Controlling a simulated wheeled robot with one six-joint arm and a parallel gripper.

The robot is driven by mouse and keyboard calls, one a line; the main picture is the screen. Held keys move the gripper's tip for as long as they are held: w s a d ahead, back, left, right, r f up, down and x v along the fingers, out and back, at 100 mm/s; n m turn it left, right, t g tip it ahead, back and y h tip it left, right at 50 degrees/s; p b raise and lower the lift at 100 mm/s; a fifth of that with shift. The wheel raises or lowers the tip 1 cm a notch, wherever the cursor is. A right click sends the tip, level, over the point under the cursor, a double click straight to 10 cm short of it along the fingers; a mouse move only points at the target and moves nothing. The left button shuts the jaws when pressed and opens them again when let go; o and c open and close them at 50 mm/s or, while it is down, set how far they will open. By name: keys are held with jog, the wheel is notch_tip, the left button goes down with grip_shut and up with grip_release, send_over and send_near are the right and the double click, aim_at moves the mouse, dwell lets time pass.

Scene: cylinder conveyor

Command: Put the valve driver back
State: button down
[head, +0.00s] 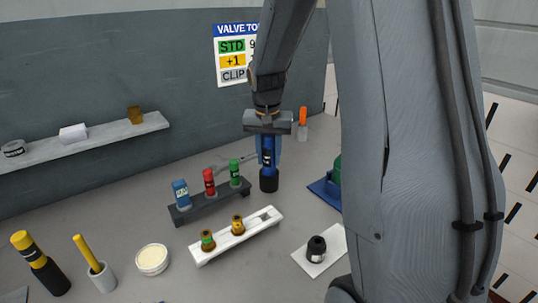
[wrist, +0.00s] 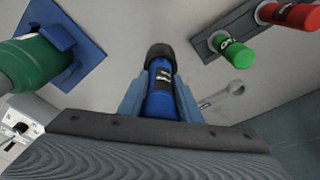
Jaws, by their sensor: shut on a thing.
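My gripper (head: 268,152) is shut on a blue driver (head: 268,160) with a dark label and a black lower end. The driver is upright, right of the dark rack; I cannot tell whether its end touches the table. In the wrist view the same blue driver (wrist: 160,90) sits between the fingers. The dark rack (head: 212,207) bears a blue labelled piece (head: 181,193), a red piece (head: 209,181) and a green piece (head: 235,172). A wall sign (head: 232,55) reads VALVE TO…, STD, +1 and CLIP, partly hidden by my arm.
A white tray (head: 215,249) holds two small valves, with a free slot at right. A black knob (head: 316,248) sits on a white plate. A wrench (wrist: 222,95) lies beside the rack. A green cylinder (wrist: 38,60) stands on a blue base. A round tub (head: 152,260) is front left.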

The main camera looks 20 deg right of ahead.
aim_at(269, 135)
jog(key=shift+f+b, duration=0.35)
jog(key=shift+f, duration=0.5)
jog(key=c, duration=1.2)
grip_release()
jog(key=shift+f, duration=0.1)
jog(key=shift+r+p, duration=2.4)
jog(key=shift+r, duration=0.7)
